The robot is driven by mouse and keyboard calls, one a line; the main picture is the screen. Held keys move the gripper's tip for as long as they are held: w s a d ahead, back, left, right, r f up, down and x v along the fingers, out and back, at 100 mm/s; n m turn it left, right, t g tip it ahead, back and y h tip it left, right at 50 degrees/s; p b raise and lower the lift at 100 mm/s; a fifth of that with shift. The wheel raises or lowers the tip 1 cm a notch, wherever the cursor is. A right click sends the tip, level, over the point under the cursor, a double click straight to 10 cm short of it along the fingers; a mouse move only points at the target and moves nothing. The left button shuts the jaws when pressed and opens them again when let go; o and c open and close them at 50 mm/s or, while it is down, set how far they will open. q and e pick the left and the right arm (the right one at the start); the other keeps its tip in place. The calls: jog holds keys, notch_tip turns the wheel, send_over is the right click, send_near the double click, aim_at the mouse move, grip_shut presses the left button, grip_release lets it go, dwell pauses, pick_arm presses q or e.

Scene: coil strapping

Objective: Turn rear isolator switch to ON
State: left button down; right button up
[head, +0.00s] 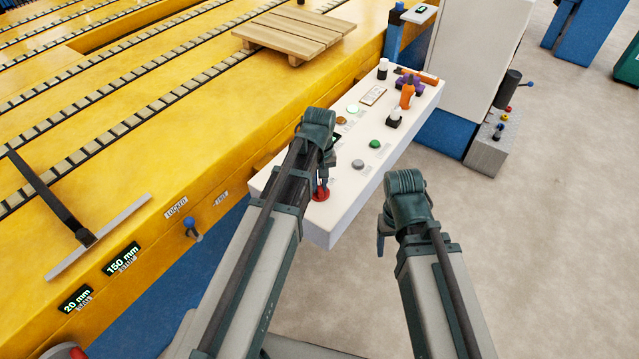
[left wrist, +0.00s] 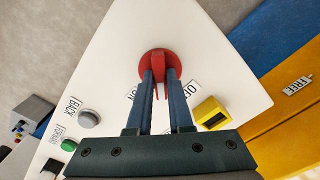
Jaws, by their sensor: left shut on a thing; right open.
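The red isolator switch (head: 321,195) sits at the near end of the white control panel (head: 335,224). In the left wrist view, the red switch (left wrist: 153,63) is a round knob with a raised bar handle. The bar points between a partly hidden ON label (left wrist: 131,93) and an OFF label (left wrist: 193,88). My left gripper (head: 323,184) reaches down onto the switch. Its fingers (left wrist: 160,80) are shut on the bar handle, one on each side. My right gripper (head: 381,245) is open and empty, to the right of the panel; its fingers show only partly.
The panel carries a green button (head: 375,144), a grey button (head: 358,163), black-and-white knobs and an orange lever (head: 407,93). A yellow box (left wrist: 211,114) stands close beside the red switch. The yellow machine bed (head: 150,130) lies left; open floor (head: 540,230) lies right.

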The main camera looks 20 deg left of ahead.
aim_at(319, 186)
pick_arm(q)
jog(key=m, duration=0.4)
jog(key=shift+m, duration=2.6)
jog(key=c, duration=0.8)
grip_release()
jog(key=shift+r, duration=0.1)
notch_tip(319, 186, up, 14)
jog(key=p, duration=1.4)
